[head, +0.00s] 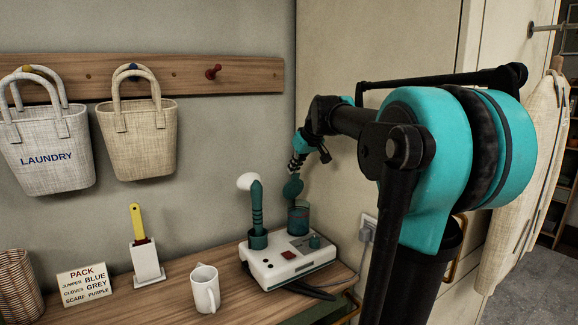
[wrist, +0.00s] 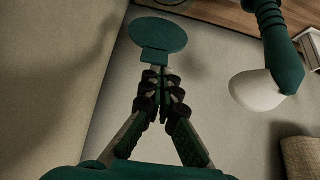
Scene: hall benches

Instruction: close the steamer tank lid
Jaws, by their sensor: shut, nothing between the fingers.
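The steamer (head: 290,264) is a white box on the wooden bench, with a red switch and a teal knob on top. Its see-through teal tank (head: 298,217) stands at the back right corner. The round teal lid (head: 293,187) is raised above the tank, standing open. In the wrist view the lid (wrist: 157,35) is a flat disc with a small tab, just beyond my fingertips. My gripper (head: 294,167) is shut and empty, right above the lid; it also shows in the wrist view (wrist: 164,80). I cannot tell whether the fingertips touch the lid. The wrist view does not show the tank.
The steamer's teal handle with a white head (head: 249,183) stands left of the tank. A white mug (head: 204,290), a brush holder (head: 146,263) and a sign (head: 86,284) are further left on the bench (head: 175,285). The wall panel is close behind my gripper.

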